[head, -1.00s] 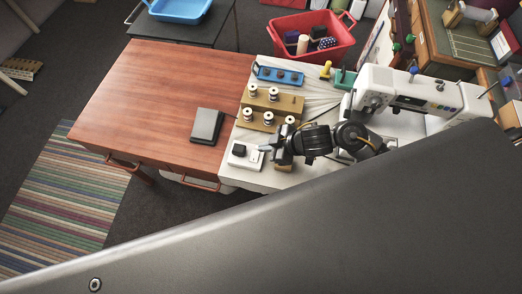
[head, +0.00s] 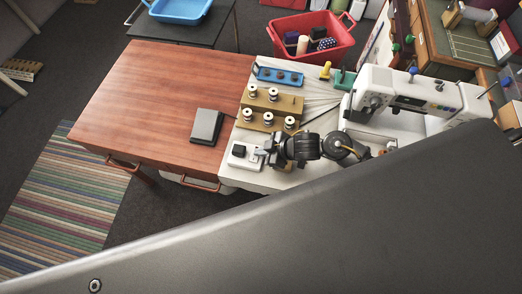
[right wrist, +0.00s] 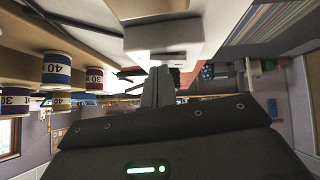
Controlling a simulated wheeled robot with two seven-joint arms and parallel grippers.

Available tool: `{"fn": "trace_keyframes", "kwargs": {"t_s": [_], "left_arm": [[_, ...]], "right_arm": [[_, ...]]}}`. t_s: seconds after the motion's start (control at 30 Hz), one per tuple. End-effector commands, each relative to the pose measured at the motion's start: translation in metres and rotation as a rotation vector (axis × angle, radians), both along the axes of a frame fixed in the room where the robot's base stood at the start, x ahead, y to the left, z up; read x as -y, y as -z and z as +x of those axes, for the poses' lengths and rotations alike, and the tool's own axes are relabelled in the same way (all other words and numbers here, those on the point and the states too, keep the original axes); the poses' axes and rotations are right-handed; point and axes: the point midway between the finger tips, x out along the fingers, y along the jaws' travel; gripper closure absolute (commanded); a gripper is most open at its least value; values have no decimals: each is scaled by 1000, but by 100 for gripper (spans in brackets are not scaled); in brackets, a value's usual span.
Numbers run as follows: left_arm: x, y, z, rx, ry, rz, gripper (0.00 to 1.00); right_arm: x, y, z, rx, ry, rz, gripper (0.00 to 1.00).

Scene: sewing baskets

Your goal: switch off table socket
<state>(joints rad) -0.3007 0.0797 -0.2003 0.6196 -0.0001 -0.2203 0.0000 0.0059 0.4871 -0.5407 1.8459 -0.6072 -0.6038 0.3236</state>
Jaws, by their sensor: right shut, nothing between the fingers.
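The table socket (head: 238,161) is a low white block with a black plug (head: 239,151) on it, at the near left corner of the white sewing table in the head view. My right gripper (head: 260,151) is shut and empty, with its fingertips at the right side of the socket. I cannot tell whether they touch it, and the switch is not clear to see. In the right wrist view, the shut fingers (right wrist: 158,86) point toward a pale block (right wrist: 165,38) at the top, likely part of the socket. My left gripper is not in view.
Thread spools (head: 268,118) stand on a wooden stepped rack (head: 285,103) behind the gripper. A black pedal (head: 206,126) lies on the red-brown table (head: 150,95) to the left. A white sewing machine (head: 385,90) stands at the right. The red-brown table is mostly clear.

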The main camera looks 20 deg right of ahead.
Motion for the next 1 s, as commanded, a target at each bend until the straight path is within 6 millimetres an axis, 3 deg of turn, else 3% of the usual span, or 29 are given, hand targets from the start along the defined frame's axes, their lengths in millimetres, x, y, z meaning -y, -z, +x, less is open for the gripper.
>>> {"fn": "trace_keyframes", "kwargs": {"t_s": [0.6,1.0], "left_arm": [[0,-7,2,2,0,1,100],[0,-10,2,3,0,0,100]], "right_arm": [[-8,-1,-15,-6,-4,-2,100],[-8,-5,-15,-3,-1,-2,100]]}}
